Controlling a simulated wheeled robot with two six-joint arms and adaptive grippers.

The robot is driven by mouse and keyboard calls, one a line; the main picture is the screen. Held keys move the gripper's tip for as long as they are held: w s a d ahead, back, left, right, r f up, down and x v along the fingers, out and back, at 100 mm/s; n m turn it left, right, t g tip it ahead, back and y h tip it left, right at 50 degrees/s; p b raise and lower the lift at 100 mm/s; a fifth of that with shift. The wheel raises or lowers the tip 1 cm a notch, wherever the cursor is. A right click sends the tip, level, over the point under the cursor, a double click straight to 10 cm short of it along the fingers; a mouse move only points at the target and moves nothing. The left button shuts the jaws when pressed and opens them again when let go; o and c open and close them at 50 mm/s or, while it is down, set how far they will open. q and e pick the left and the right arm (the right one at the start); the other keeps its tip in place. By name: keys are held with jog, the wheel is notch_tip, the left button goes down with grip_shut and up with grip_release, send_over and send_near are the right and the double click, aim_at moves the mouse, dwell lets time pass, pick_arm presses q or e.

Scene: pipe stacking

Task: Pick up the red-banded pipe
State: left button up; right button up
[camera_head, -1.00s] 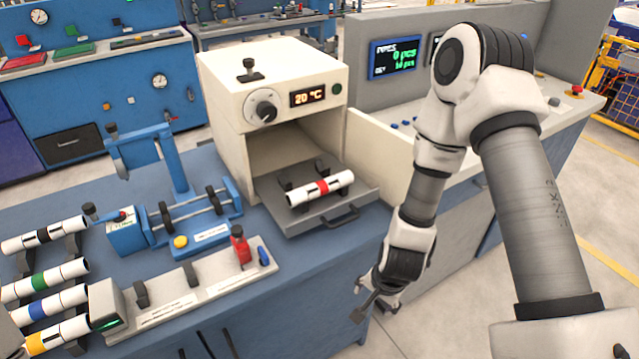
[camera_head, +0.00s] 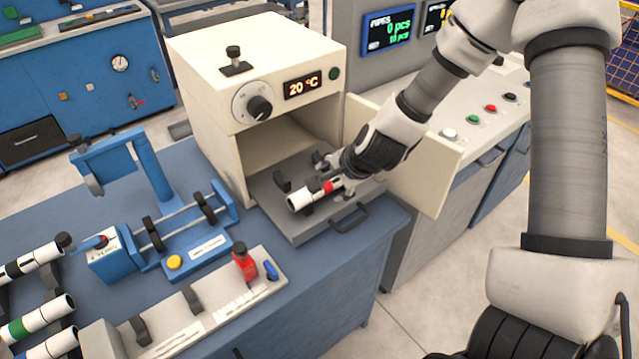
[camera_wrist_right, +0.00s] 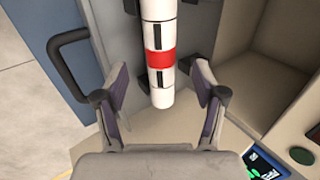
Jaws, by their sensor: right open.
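The red-banded pipe (camera_head: 305,199), white with a red band and black marks, lies on the pulled-out tray (camera_head: 291,229) of the cream oven. My right gripper (camera_head: 332,177) is over the pipe's right part, near the red band. In the right wrist view the open fingers (camera_wrist_right: 162,75) stand on either side of the pipe (camera_wrist_right: 159,28), with a visible gap on both sides. The pipe's near end lies between them. My left gripper is not in view.
The cream oven (camera_head: 250,65) reads 20 °C; its open door (camera_head: 425,178) stands right of the tray. The tray's black handle (camera_head: 350,217) sticks out in front. A blue clamp fixture (camera_head: 120,255), a grey holder rail (camera_head: 215,300) and other banded pipes (camera_head: 38,318) are at left.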

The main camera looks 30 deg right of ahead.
jog(key=b+x, duration=0.1)
jog(key=x, duration=0.5)
jog(key=shift+s+r, duration=0.15)
jog(key=shift+r, duration=0.1)
jog(key=shift+s+r, duration=0.1)
jog(key=c, duration=1.3)
